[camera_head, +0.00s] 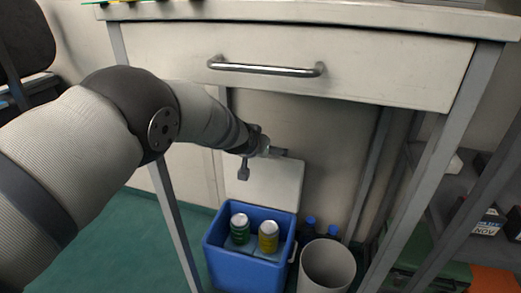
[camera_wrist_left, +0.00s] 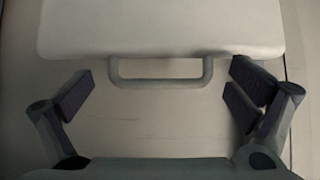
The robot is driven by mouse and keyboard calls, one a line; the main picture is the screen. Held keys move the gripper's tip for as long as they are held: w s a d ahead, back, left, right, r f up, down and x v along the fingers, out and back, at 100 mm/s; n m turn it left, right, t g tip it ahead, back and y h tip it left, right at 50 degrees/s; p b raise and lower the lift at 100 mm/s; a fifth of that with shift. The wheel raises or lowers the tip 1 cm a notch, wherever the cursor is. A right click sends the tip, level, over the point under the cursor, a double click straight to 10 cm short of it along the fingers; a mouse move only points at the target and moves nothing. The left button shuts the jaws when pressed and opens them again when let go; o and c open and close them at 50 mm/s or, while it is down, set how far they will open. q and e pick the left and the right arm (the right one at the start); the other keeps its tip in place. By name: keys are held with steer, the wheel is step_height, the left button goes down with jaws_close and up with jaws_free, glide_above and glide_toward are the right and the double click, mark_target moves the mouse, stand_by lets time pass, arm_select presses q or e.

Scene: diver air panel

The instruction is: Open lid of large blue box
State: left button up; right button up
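The large blue box (camera_head: 245,262) stands on the floor under the table, with several cans inside. Its white lid (camera_head: 278,185) is up, standing roughly upright at the back of the box. The lid (camera_wrist_left: 165,25) fills the top of the left wrist view, with its handle (camera_wrist_left: 160,82) below the edge. My left gripper (camera_head: 262,162) is at the lid's upper edge. Its fingers are spread wide to either side of the handle, with nothing held between them, as the left wrist view (camera_wrist_left: 163,92) shows. My right gripper is not in view.
A table drawer with a metal handle (camera_head: 266,70) overhangs the box. Table legs (camera_head: 172,215) stand on both sides. A round grey bin (camera_head: 327,268) stands close to the right of the box, with blue-capped bottles (camera_head: 309,225) behind. Shelves are at right. Green floor is clear at left.

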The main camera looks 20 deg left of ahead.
arm_select(q)
steer(key=s, duration=1.3)
steer(key=shift+a+r, duration=0.2)
steer(key=shift+r, duration=0.15)
